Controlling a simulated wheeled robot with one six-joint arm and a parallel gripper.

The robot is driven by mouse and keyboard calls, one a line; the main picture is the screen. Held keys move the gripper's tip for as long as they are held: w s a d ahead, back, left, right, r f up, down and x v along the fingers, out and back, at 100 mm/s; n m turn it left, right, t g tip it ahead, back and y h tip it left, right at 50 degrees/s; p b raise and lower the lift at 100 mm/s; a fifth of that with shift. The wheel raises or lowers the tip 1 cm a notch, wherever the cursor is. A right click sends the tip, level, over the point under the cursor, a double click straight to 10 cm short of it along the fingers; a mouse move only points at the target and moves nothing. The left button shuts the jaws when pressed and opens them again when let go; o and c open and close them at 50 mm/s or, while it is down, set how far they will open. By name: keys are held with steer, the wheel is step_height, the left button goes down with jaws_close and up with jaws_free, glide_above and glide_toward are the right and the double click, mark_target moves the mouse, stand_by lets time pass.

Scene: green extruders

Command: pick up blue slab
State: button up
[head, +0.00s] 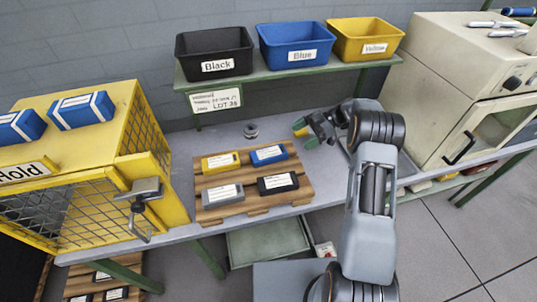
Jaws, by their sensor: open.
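A blue slab (269,154) with a white label lies at the back right of a wooden pallet board (230,217) on the bench. Beside it on the board are a yellow slab (220,161), a grey slab (223,194) and a black slab (278,183), each with a white label. My gripper (303,132) is open, to the right of the board and a little behind the blue slab, apart from it. Something yellow shows at the fingertips; I cannot tell what it is. My arm comes in from the right.
Black (214,52), blue (295,46) and yellow (365,40) labelled bins stand on a green shelf (290,73) behind. A yellow cage (105,130) with blue-and-white packs on top is at left. A cream oven-like machine (455,90) is at right. A small metal ring (251,131) lies behind the board.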

steer(key=p, duration=0.1)
glide_toward(271, 152)
steer(key=x, duration=0.3)
steer(key=shift+s, duration=0.1)
steer(key=p+x, duration=0.2)
steer(key=x, duration=0.1)
steer(key=shift+a+f, duration=0.1)
steer(key=shift+a, duration=0.3)
steer(key=shift+s+a+f+p, duration=0.25)
steer(key=shift+a+f+p, duration=0.15)
steer(key=shift+a, duration=0.15)
steer(key=c, duration=1.2)
steer(key=shift+o, duration=0.2)
steer(key=shift+r, duration=0.1)
